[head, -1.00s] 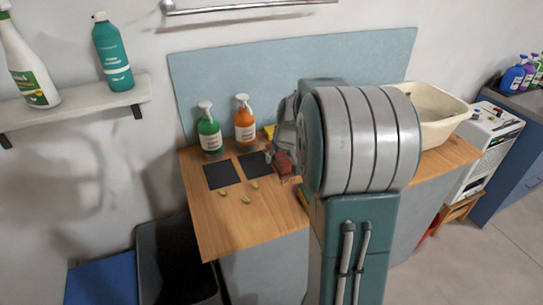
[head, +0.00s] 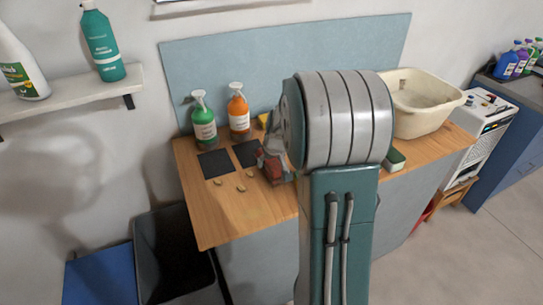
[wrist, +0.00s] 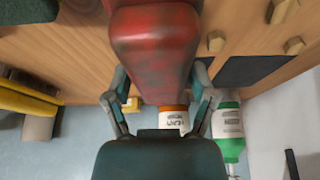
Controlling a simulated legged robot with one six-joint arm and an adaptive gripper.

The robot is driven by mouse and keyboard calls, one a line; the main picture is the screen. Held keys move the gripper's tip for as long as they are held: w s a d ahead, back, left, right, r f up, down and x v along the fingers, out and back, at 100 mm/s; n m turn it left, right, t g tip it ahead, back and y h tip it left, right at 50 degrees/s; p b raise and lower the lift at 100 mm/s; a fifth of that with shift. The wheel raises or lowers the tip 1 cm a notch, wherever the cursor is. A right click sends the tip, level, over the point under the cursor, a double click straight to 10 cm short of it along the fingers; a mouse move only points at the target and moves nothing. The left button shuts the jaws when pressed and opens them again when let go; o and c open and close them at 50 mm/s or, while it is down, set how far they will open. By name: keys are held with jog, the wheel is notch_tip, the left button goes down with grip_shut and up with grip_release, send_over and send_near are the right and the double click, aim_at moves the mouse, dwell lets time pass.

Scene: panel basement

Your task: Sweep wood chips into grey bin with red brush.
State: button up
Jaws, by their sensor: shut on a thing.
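My gripper (wrist: 160,98) is shut on the red brush (wrist: 155,40), which also shows in the head view (head: 274,171) over the wooden counter. Whether its bristles touch the counter is hidden. Three wood chips, one of them here (head: 240,188), lie on the counter to the left of the brush, in front of the dark pads. They also show at the upper right of the wrist view (wrist: 293,45). The dark grey bin (head: 148,262) stands on the floor at the counter's left end, below its edge. The part of it that I see inside looks dark.
A green bottle (head: 204,130) and an orange bottle (head: 239,122) stand behind two dark pads (head: 216,163). A cream basin (head: 425,112) and a green sponge (head: 394,160) are to the right. A blue bin (head: 100,277) is left of the grey one. The counter's front left is clear.

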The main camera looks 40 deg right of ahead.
jog(key=shift+w+a+f, duration=0.1)
jog(key=shift+w+a, duration=0.1)
jog(key=shift+a, duration=0.6)
jog(key=shift+w+a+f, duration=0.1)
jog(key=shift+w+a, duration=0.05)
jog(key=shift+a, duration=0.6)
jog(key=shift+w+a, duration=0.75)
jog(key=shift+a, duration=2.95)
jog(key=shift+w+a, duration=0.75)
jog(key=shift+a, duration=3)
jog(key=shift+w+a, duration=0.75)
jog(key=shift+a, duration=2.95)
jog(key=shift+a+r, duration=0.1)
jog(key=shift+r, duration=2.8)
